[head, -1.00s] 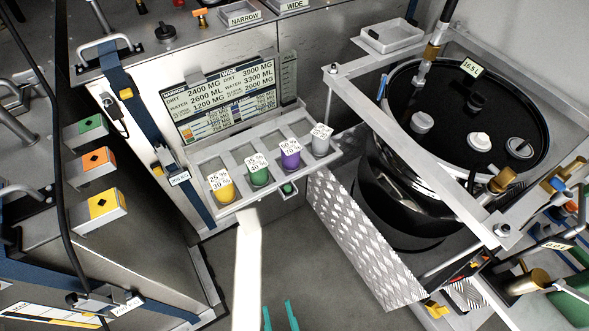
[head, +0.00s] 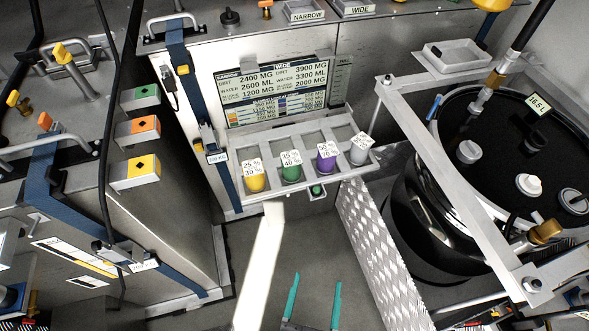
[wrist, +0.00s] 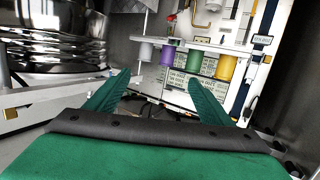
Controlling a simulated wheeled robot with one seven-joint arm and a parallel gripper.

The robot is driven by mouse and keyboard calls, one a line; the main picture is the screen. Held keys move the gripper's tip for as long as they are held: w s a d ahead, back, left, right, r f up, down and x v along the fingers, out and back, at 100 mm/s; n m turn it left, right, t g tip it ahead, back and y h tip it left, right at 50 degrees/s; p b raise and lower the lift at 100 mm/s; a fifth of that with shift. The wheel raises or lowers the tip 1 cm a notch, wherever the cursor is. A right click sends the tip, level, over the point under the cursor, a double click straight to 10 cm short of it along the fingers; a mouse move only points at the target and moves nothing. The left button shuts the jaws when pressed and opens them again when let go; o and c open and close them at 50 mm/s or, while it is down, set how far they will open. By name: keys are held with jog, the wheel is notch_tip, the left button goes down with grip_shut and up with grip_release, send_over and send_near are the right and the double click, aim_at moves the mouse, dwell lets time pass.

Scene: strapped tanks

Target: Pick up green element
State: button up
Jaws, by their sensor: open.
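The green element (head: 291,173) is a small green cylinder with a white label on top. It sits in a slot of a grey rack, between a yellow element (head: 254,182) and a purple one (head: 327,163). It also shows in the wrist view (wrist: 194,61), where the picture is upside down. My gripper (head: 314,285) has two teal fingers, spread apart with nothing between them, and is below and apart from the rack in the head view. The fingers (wrist: 158,95) also show apart in the wrist view.
The grey rack (head: 226,160) also holds a grey-white element (head: 359,153) at its right end. A small green part (head: 316,190) is under the rack's front edge. A large black tank (head: 440,215) and a tread plate (head: 375,250) stand to the right. A strapped metal block (head: 160,220) stands left.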

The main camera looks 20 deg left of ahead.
jog(key=w+a+f+n+y, duration=0.1)
jog(key=w+a+f, duration=0.15)
jog(key=w, duration=0.55)
jog(key=w+a+f+n+y, duration=0.1)
jog(key=w+a+f, duration=0.15)
jog(key=w, duration=0.45)
jog(key=t+y, duration=0.1)
jog(key=y, duration=0.2)
send_near(291, 152)
jog(key=f, duration=0.3)
jog(key=shift+w+d+n, duration=0.25)
jog(key=shift+d+n, duration=0.05)
jog(key=shift+d, duration=0.05)
jog(key=x, duration=0.6)
jog(key=shift+a+r, duration=0.1)
jog(key=x, duration=0.5)
jog(key=shift+a+r, duration=0.3)
jog(key=shift+r, duration=0.05)
jog(key=shift+s+a, duration=0.1)
jog(key=shift+a, duration=0.05)
jog(key=shift+d, duration=0.25)
jog(key=c, duration=1.5)
jog(key=shift+a, duration=0.1)
